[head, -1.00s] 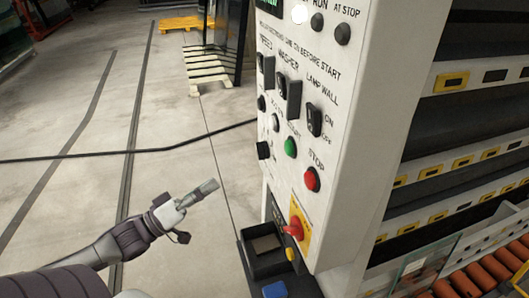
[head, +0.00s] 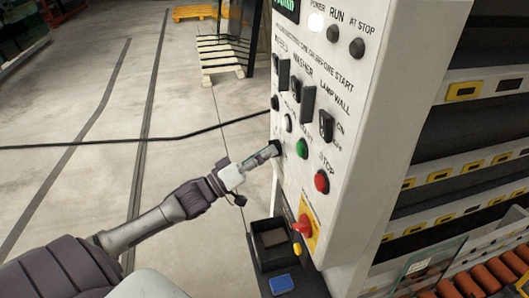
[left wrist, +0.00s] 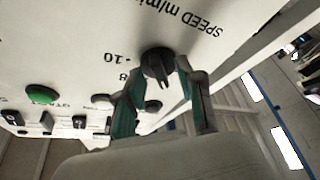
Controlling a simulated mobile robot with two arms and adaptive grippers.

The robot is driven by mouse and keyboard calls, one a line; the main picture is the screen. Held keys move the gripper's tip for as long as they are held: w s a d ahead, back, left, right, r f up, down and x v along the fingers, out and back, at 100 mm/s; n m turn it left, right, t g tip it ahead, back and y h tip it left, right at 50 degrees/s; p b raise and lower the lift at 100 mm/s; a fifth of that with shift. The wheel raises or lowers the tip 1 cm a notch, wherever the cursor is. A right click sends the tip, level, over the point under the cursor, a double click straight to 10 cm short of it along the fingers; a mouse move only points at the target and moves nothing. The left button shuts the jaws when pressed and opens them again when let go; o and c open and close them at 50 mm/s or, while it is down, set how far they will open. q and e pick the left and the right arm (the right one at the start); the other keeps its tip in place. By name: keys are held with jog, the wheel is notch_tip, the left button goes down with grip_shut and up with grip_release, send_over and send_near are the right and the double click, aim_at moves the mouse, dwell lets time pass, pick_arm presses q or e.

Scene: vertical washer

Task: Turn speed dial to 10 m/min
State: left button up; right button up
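The speed dial (left wrist: 158,64) is a black knob on the white control panel (head: 345,110). In the left wrist view the panel is upside down, with "SPEED m/min" and the marks 10 and 8 beside the knob. My left gripper (left wrist: 160,76) has one finger on each side of the knob, spread apart. Whether the fingertips touch it is hard to tell. In the head view my left gripper (head: 272,152) reaches the panel's left edge, largely covering the dial. Where the dial points is not clear. My right gripper is not in view.
A green start button (head: 301,148) and a red stop button (head: 321,182) are right of the dial. A red rotary switch (head: 304,226) sits lower, above a black tray (head: 268,258). The floor left of the panel is open, with a black cable (head: 120,141) across it.

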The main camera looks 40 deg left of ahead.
pick_arm(q)
jog(key=shift+c, duration=0.3)
jog(key=c, duration=0.5)
grip_shut()
